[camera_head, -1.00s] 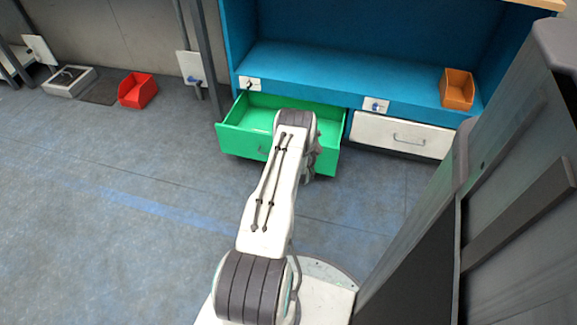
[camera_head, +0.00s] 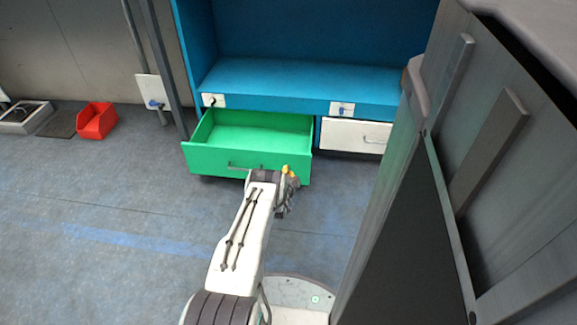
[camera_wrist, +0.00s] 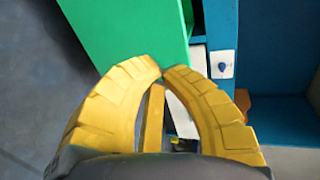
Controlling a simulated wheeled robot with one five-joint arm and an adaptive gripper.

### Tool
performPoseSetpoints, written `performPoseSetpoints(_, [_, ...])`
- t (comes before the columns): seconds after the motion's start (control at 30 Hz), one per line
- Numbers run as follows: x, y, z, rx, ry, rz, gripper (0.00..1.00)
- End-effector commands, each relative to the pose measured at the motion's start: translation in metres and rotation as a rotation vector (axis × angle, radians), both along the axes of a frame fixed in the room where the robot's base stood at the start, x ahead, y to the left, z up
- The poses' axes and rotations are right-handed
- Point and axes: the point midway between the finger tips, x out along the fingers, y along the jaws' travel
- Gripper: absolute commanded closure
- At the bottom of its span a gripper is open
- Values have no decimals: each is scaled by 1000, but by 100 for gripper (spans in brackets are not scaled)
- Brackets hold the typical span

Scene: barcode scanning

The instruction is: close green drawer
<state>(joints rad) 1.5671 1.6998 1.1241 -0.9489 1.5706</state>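The green drawer (camera_head: 250,135) is pulled out and empty under the blue cabinet, its front panel with a grey handle facing me. My gripper (camera_head: 289,171) is at the lower right part of that front in the head view; whether it touches cannot be told. In the wrist view the two yellow fingers (camera_wrist: 161,70) curve together with their tips almost meeting and nothing between them. The green drawer's panel (camera_wrist: 130,35) lies just beyond the left finger there.
The blue cabinet (camera_head: 300,82) holds a closed white drawer (camera_head: 352,136) right of the green one. A red bin (camera_head: 97,120) stands on the floor at left. A tall grey structure (camera_head: 440,180) fills the right side. The floor in front of the drawer is clear.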

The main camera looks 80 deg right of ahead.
Motion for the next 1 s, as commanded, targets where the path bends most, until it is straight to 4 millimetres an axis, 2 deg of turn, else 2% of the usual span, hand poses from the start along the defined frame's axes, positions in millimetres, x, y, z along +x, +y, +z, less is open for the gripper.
performPoseSetpoints(0.03, [0, -8, -7, -4, 0, 0, 100])
performPoseSetpoints(0.2, [1, -29, -13, -3, 1, 1, 100])
performPoseSetpoints(0.5, [1, -57, -12, -2, 1, 1, 100])
performPoseSetpoints(0.7, [1, -66, -10, 0, 1, 1, 100])
performPoseSetpoints(1.0, [1, -69, -9, 0, 1, 1, 100])
